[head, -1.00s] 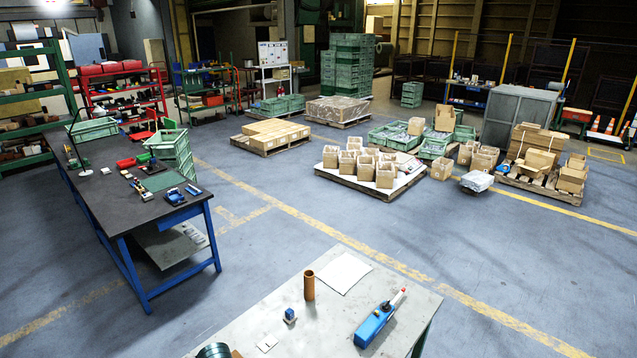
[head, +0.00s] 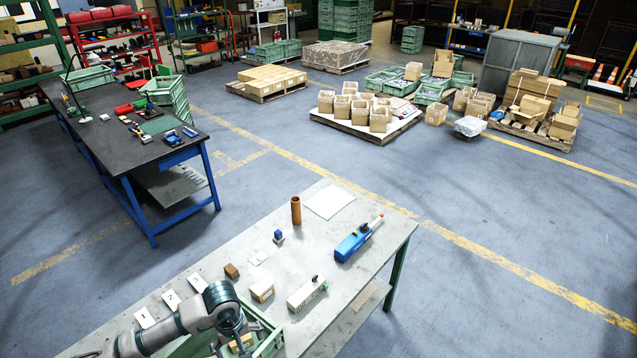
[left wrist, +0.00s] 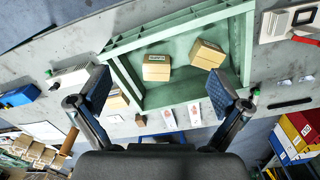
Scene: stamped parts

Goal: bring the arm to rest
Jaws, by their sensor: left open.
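My left arm comes in from the bottom left of the head view, and its gripper (head: 236,345) is low over a green crate (head: 270,346) at the near edge of the grey bench. In the left wrist view the two fingers of the gripper (left wrist: 157,92) are spread wide with nothing between them. The crate (left wrist: 133,47) lies beyond the fingers there, holding two small cardboard boxes, one (left wrist: 157,68) near the middle and one (left wrist: 207,53) to its right. My right gripper is not in view.
The grey bench (head: 215,262) bears a brown cylinder (head: 296,210), a blue tool (head: 358,240), a white sheet (head: 328,201), small blocks and numbered cards (head: 171,299). A dark-topped blue table (head: 110,150) stands at left. Pallets with boxes stand on the open floor behind.

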